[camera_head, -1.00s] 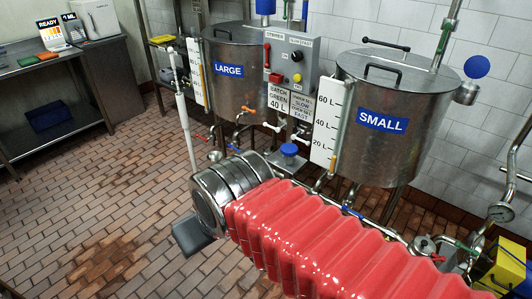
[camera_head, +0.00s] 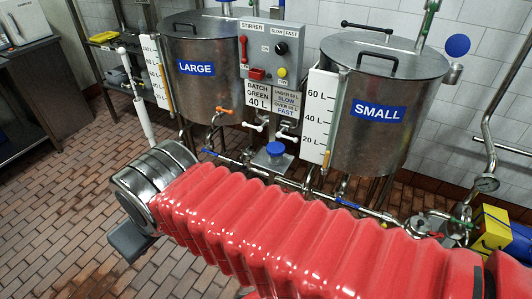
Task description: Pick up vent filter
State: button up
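I cannot tell for certain which thing is the vent filter. A blue round disc (camera_head: 457,45) shows beside the small tank's upper right side, above a short metal cylinder (camera_head: 450,74). A blue-capped fitting (camera_head: 275,149) sits on a grey block below the control panel. My red ribbed arm crosses the foreground and ends in a metal drum at the left. A flat dark piece under the drum seems to be part of my gripper (camera_head: 130,240). Its fingers are mostly hidden behind the arm, and no held object shows.
The large tank (camera_head: 207,88) and small tank (camera_head: 372,138) stand at the wall with a control panel (camera_head: 271,50) between them. Pipes and valves run low in front. A yellow box (camera_head: 490,233) is at the right. A dark bench (camera_head: 30,80) is at the left. Tiled floor is open at the lower left.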

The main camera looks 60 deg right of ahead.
aim_at(274, 161)
jog(key=z, duration=0.25)
jog(key=i, duration=0.7)
jog(key=z, duration=0.7)
jog(key=i, duration=0.5)
jog(key=z, duration=0.3)
